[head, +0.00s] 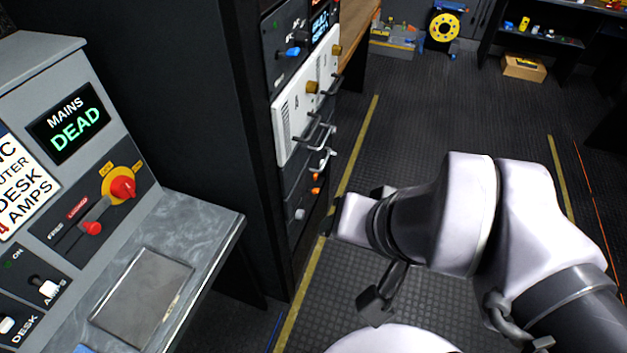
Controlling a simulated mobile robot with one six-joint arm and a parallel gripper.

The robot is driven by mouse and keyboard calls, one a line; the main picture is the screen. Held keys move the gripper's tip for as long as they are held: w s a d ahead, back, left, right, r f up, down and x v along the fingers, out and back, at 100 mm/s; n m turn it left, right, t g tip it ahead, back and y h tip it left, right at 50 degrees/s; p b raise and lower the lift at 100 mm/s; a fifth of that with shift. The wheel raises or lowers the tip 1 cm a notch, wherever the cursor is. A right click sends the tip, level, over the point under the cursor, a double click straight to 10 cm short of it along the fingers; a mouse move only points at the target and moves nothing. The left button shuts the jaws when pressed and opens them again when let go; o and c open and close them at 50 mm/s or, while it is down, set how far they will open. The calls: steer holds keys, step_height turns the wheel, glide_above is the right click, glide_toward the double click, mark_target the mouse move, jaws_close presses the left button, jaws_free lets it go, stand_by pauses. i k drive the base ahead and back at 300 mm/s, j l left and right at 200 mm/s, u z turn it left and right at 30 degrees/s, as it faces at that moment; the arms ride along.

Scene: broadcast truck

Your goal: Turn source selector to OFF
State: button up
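No label in the head view clearly reads as a source selector. A blue rotary knob (290,52) sits on the upper dark panel of the rack, beside a lit display (320,22); its lettering is too small to read surely. On the grey desk at left, a red rotary knob (122,188) sits on a yellow disc, below a screen (68,122) reading MAINS DEAD. My gripper (336,217) is at the end of my arm, right of the rack's lower part, apart from both knobs. Its fingers are mostly hidden, so its opening does not show.
A red lever (92,228) marked FREE and LOCKED and a white-tipped switch (47,288) are on the desk. Handles (322,160) stick out from the rack front. A cardboard box (524,67) and a yellow reel (444,27) stand behind. The floor (440,125) between is clear.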

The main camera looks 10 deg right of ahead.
mark_target(300, 214)
steer(key=i+u, duration=0.35)
steer(key=i+l+u, duration=0.25)
steer(key=i+u, duration=0.15)
steer(key=i, duration=0.1)
